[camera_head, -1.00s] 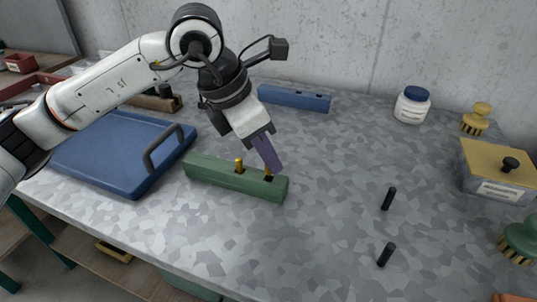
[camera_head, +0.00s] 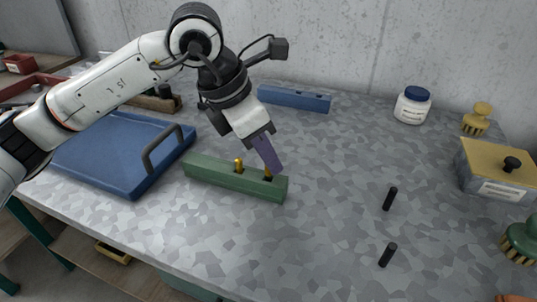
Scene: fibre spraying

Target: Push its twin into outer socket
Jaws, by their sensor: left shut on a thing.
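A green block (camera_head: 220,180) lies on the speckled grey table in front of my left gripper. A brass peg (camera_head: 239,166) stands upright in its top, near the middle. My left gripper (camera_head: 268,166) is over the right end of the block, its purple finger tilted down to the right. It is shut on a second brass peg (camera_head: 268,174), mostly hidden by the finger, at a dark socket in the block's right end. I cannot tell how deep this peg sits. My right gripper is out of view.
A blue tray (camera_head: 95,165) with a dark handle stands left of the block. A blue block (camera_head: 294,98) lies behind. The front middle is clear.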

